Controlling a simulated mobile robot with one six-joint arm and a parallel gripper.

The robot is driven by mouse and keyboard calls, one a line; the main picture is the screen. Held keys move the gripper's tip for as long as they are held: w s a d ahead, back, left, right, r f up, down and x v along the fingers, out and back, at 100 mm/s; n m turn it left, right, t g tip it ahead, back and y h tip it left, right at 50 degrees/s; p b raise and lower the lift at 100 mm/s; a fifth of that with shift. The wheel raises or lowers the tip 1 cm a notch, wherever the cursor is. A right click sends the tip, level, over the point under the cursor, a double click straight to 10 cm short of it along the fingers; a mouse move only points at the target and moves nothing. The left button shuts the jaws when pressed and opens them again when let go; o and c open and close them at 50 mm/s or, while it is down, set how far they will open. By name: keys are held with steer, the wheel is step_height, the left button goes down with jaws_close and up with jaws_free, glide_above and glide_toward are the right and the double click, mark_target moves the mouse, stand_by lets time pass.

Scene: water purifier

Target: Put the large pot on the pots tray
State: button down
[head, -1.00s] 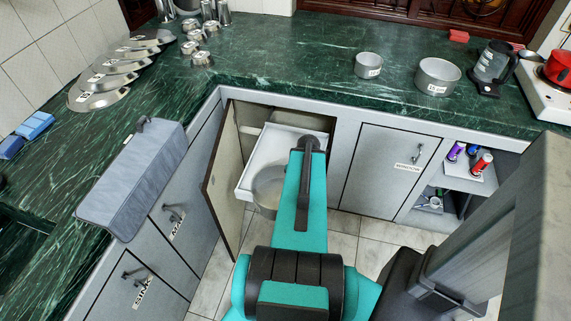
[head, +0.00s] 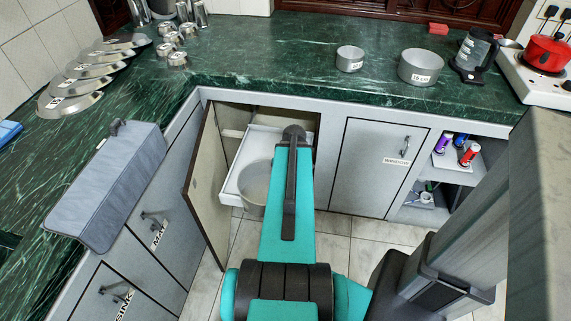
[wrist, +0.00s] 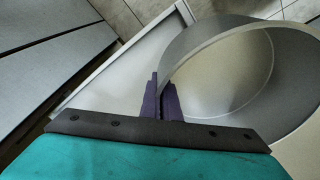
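A large grey metal pot (head: 252,182) is at the front of the white pots tray (head: 236,178) in the open cabinet. My arm covers its right part in the head view. In the wrist view the pot (wrist: 225,75) fills the right side, its rim between the purple fingers of my gripper (wrist: 161,88). The gripper is shut on the pot's wall. The tray (wrist: 125,70) shows left of and behind the pot. The pot overlaps the tray's front edge in the head view; I cannot tell whether it touches the tray floor. The gripper is hidden in the head view.
The open cabinet door (head: 207,185) stands close to the pot's left. A small pot (head: 350,60) and a medium pot (head: 420,68) stand on the green counter (head: 290,60). A grey mat (head: 105,190) hangs over the counter edge. Tiled floor (head: 335,240) is clear.

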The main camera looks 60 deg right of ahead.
steer(key=shift+w+d+f+b, duration=0.15)
steer(key=shift+w+d+b, duration=0.2)
steer(key=shift+b, duration=1.2)
steer(key=shift+w+d+f+b, duration=0.15)
steer(key=shift+d+b, duration=0.3)
steer(key=shift+b, duration=1.1)
steer(key=b, duration=0.6)
steer(key=shift+w+d, duration=0.25)
steer(key=shift+d, duration=0.15)
steer(key=shift+w+d+f+b, duration=0.1)
steer(key=shift+w+d+b, duration=0.15)
steer(key=shift+w+d, duration=1)
steer(key=shift+w+d+f+b, duration=0.1)
steer(key=shift+w+d+b, duration=0.3)
steer(key=shift+d, duration=1.4)
steer(key=shift+w+d+f+b, duration=0.1)
steer(key=shift+w+d, duration=0.95)
steer(key=shift+d, duration=0.5)
steer(key=shift+f, duration=0.1)
steer(key=shift+f+b, duration=0.55)
steer(key=shift+f, duration=1.1)
steer(key=shift+f, duration=0.15)
steer(key=c, duration=2)
jaws_free()
